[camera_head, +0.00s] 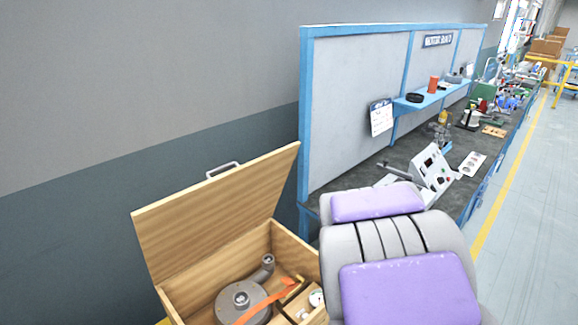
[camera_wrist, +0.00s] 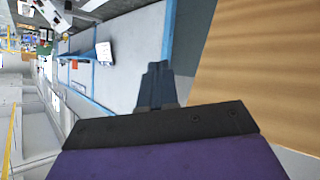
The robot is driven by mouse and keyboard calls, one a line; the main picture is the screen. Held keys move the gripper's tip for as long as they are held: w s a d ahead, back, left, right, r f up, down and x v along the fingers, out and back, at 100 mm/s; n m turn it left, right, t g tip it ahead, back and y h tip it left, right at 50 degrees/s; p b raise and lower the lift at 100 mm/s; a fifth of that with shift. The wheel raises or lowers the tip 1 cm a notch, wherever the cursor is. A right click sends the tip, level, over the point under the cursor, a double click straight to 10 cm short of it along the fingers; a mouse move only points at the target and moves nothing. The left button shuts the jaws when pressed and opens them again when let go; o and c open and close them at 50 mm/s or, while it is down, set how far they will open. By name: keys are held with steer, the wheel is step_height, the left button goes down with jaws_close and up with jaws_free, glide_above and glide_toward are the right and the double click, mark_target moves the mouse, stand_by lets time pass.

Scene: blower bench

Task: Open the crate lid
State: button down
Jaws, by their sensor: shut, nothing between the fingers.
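The wooden crate (camera_head: 199,301) stands at the lower middle of the head view. Its hinged lid (camera_head: 215,210) is raised and leans back toward the wall, with a metal handle (camera_head: 223,170) on its top edge. The lid's wood grain also fills the right side of the wrist view (camera_wrist: 262,65). My gripper (camera_wrist: 158,85) shows in the wrist view with its fingers together, empty, and left of the lid in that picture. Whether it touches the lid cannot be told. In the head view my gripper is not visible.
Inside the crate are a grey blower (camera_head: 241,300), an orange strap (camera_head: 262,301) and small parts in a compartment. The workbench (camera_head: 408,160) with a blue-framed panel (camera_head: 350,100) stands to the right. Clear floor (camera_head: 520,200) lies beyond the yellow line.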

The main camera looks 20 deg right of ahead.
steer(key=w+d+n+t+y, duration=0.25)
steer(key=w+t, duration=0.25)
steer(key=w, duration=0.3)
steer(key=n+t+y+b, duration=0.3)
steer(key=t+y+b, duration=0.15)
steer(key=y, duration=0.55)
glide_toward(282, 157)
steer(key=x, duration=0.6)
steer(key=shift+w+a+r+p, duration=0.1)
steer(key=shift+w+r+p, duration=0.1)
steer(key=shift+w+p, duration=0.15)
steer(key=shift+y, duration=0.25)
